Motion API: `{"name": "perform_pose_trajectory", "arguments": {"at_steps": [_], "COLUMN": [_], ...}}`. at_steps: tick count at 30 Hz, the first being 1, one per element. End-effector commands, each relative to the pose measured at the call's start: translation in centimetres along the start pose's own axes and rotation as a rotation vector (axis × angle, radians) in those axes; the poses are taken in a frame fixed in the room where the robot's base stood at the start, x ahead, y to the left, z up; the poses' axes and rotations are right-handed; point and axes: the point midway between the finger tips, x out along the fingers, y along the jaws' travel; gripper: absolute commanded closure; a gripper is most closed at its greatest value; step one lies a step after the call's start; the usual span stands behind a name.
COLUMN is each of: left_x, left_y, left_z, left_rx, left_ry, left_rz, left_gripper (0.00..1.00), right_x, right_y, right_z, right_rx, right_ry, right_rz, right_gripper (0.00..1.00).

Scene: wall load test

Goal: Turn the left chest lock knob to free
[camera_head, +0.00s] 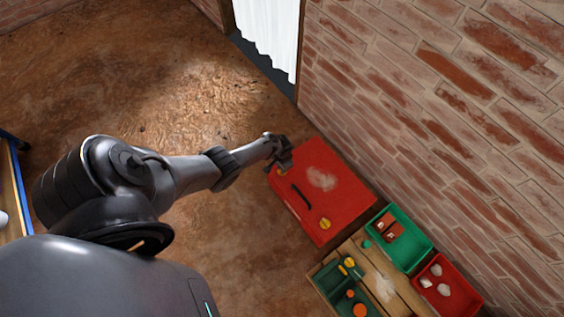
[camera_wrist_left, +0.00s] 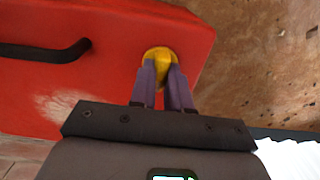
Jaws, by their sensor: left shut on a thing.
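The red chest (camera_head: 336,185) stands on the floor against the brick wall, with a black handle (camera_head: 301,196) on its top. My left gripper (camera_head: 279,166) is at the chest's upper left corner. In the left wrist view the left gripper (camera_wrist_left: 164,82) is shut on a yellow lock knob (camera_wrist_left: 158,58), with the fingers on both sides of it. The black handle (camera_wrist_left: 45,52) and the red chest (camera_wrist_left: 110,75) also show there. A second yellow knob (camera_head: 325,224) is near the chest's lower corner, free of any gripper. My right gripper is out of view.
The brown floor (camera_head: 150,90) left of the chest is clear. A doorway with a white panel (camera_head: 270,35) is at the top.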

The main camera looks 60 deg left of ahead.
Motion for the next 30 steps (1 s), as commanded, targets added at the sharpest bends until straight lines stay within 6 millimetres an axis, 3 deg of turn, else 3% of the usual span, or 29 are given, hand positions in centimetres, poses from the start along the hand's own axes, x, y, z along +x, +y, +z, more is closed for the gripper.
{"name": "perform_pose_trajectory", "arguments": {"at_steps": [13, 14, 18, 30], "left_x": [0.14, 0.14, 0.11, -0.47], "left_y": [0.00, 0.00, 0.01, 0.02], "left_z": [0.11, 0.11, 0.09, 0.02], "left_rx": [0.011, 0.011, 0.011, 0.010], "left_ry": [-0.001, -0.001, -0.001, 0.000], "left_rz": [0.000, 0.000, 0.000, 0.000], "left_gripper": [1.00, 0.80, 0.59, 0.57], "right_x": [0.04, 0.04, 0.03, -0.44], "right_y": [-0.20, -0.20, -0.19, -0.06], "right_z": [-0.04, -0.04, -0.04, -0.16], "right_rx": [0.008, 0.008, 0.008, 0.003], "right_ry": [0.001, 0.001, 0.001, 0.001], "right_rz": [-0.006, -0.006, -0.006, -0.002], "right_gripper": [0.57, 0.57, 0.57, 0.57]}}
